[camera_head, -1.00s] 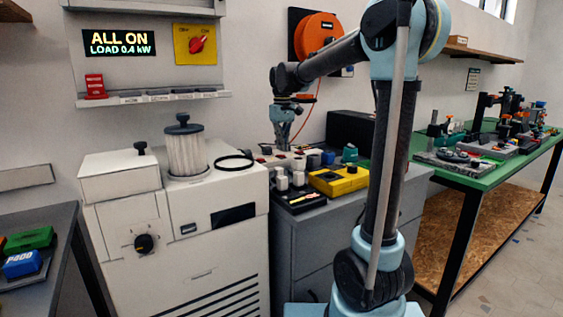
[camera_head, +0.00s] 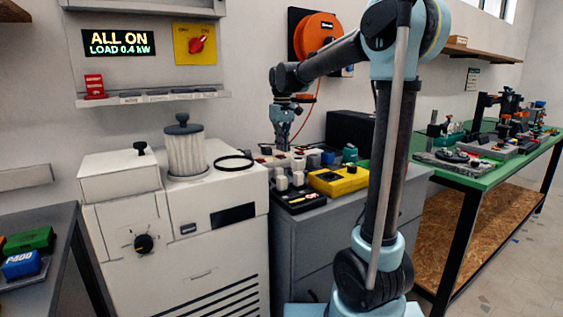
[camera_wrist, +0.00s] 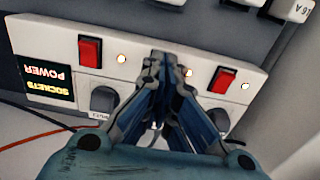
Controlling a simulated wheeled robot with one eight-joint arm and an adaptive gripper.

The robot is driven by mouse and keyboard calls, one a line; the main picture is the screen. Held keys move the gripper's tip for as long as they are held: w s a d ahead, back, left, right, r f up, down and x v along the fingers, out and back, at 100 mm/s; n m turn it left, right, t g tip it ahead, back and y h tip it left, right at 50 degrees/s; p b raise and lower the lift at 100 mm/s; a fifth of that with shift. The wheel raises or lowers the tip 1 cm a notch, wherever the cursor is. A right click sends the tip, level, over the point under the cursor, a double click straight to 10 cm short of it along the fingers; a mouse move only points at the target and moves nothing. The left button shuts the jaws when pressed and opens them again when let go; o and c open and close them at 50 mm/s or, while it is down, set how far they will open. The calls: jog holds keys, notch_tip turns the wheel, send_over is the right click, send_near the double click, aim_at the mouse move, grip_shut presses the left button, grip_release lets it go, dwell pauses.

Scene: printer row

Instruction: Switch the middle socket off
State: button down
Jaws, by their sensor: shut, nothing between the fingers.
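The white socket strip (camera_wrist: 50,45) lies across the wrist view, with its "POWER SOCKETS" label (camera_wrist: 45,80) upside down. A red switch (camera_wrist: 90,50) shows on the left and another red switch (camera_wrist: 222,79) on the right. The middle switch is hidden behind my gripper (camera_wrist: 163,60). Small lamps glow beside the switches, including the middle one (camera_wrist: 188,72). My gripper is shut and empty, with its fingertips over the middle of the strip; I cannot tell whether they touch it. In the head view my gripper (camera_head: 284,146) points down over the cabinet top.
The wall display (camera_head: 119,42) reads "ALL ON, LOAD 0.4 kW". A yellow box (camera_head: 338,180) and a dark block with pale knobs (camera_head: 298,200) stand in front of my gripper. A white machine with a filter canister (camera_head: 185,150) is to the left. An orange cable reel (camera_head: 318,35) hangs behind.

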aim_at(282, 155)
jog(key=shift+f, duration=1)
dwell(0.8)
jog(key=shift+r, duration=3.5)
jog(key=shift+s, duration=0.1)
